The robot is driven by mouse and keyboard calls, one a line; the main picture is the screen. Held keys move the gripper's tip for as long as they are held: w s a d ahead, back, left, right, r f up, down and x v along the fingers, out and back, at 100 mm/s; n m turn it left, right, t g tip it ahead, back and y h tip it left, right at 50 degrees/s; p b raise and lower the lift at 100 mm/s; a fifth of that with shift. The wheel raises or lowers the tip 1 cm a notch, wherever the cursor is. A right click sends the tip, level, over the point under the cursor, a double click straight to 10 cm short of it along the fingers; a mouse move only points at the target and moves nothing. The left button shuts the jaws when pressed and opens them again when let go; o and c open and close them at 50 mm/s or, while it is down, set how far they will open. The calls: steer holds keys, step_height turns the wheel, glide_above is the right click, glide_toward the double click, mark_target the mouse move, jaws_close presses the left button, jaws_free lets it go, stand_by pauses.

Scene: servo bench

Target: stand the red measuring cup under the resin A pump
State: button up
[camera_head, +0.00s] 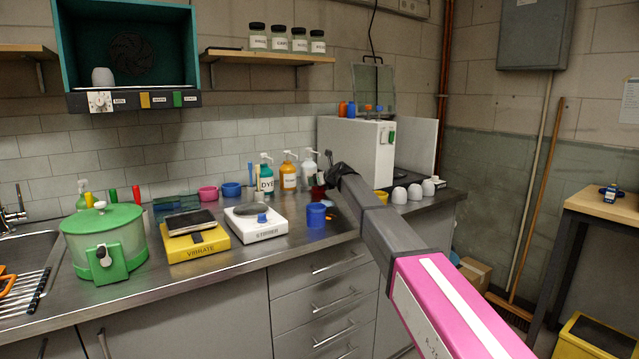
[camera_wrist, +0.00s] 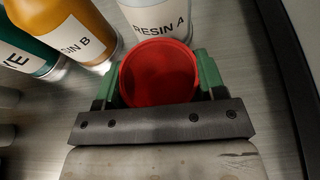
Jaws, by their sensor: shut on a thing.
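The red measuring cup (camera_wrist: 158,75) sits between the green fingers of my gripper (camera_wrist: 158,82), which is shut on it. I look down into its round mouth. In the head view the red cup (camera_head: 318,191) shows only partly, beside the dark end of my arm. The white resin A pump bottle (camera_wrist: 155,18) stands directly beyond the cup in the wrist view, and it also shows in the head view (camera_head: 309,170). Its pump head is out of the wrist view. I cannot tell whether the cup touches the counter or the bottle.
The orange resin B bottle (camera_wrist: 82,28) and the teal dye bottle (camera_wrist: 25,50) stand left of resin A. A blue cup (camera_head: 316,215) stands on the counter in front. The white stirrer device (camera_head: 262,229) is left of it. A large white machine (camera_head: 352,150) stands on the right.

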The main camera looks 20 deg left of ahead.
steer(key=shift+w+d+f, duration=0.1)
steer(key=shift+f, duration=0.1)
steer(key=o, duration=1)
steer(key=shift+d+r, duration=0.1)
steer(key=v, duration=1.2)
